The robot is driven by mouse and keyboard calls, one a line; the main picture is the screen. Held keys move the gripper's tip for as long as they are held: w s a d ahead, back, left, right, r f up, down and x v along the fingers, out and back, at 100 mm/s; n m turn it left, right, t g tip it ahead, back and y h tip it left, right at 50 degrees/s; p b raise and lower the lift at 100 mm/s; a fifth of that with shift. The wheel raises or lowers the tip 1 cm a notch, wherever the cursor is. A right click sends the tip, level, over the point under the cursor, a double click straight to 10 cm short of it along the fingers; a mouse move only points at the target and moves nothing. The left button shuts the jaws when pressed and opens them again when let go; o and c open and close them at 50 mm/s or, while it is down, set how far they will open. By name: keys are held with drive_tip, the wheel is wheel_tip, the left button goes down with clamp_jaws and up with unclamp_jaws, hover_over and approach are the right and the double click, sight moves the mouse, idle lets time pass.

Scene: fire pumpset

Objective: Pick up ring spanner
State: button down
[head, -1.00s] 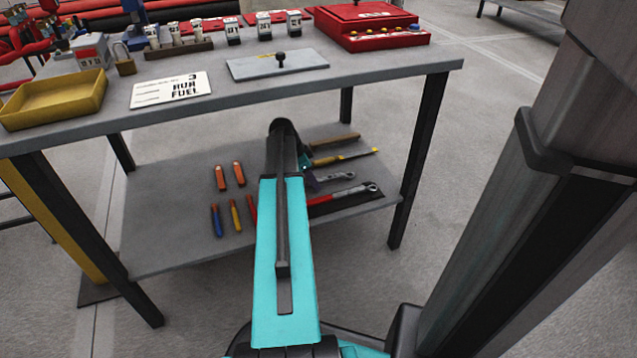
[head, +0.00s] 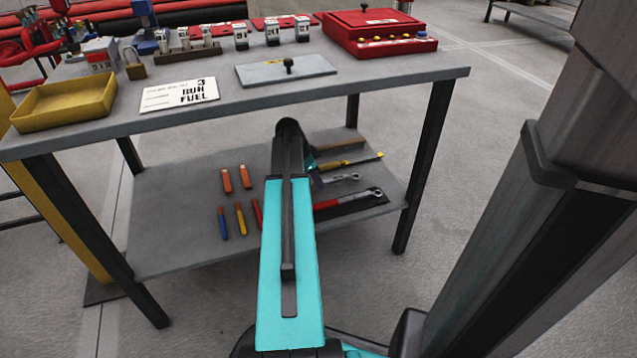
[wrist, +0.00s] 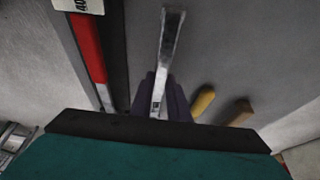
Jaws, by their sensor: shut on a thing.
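The ring spanner is a silver metal tool over the lower shelf (head: 165,225), and its end (head: 343,178) shows just right of my arm in the head view. In the wrist view its flat shank (wrist: 171,40) runs up from between the dark fingers of my gripper (wrist: 160,98). The gripper is shut on the shank. My arm covers most of the gripper in the head view, and the gripped end of the spanner is partly hidden. I cannot tell whether the spanner touches the shelf.
A red-handled wrench (head: 350,200) on a black strip lies beside the spanner. A yellow-handled tool (head: 350,162) and a wooden handle (head: 337,144) lie behind. Screwdrivers (head: 240,218) lie left of my arm. The tabletop (head: 400,72) is above, with a table leg (head: 422,165) at right.

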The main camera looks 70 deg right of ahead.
wheel_tip(320, 180, up, 6)
drive_tip(key=shift+f+p, duration=0.25)
drive_tip(key=shift+p, duration=0.95)
drive_tip(key=w+a+p, duration=0.4)
drive_tip(key=w+a, duration=0.7)
drive_tip(key=w, duration=0.3)
drive_tip(key=shift+a, duration=0.2)
drive_tip(key=shift+s, duration=0.2)
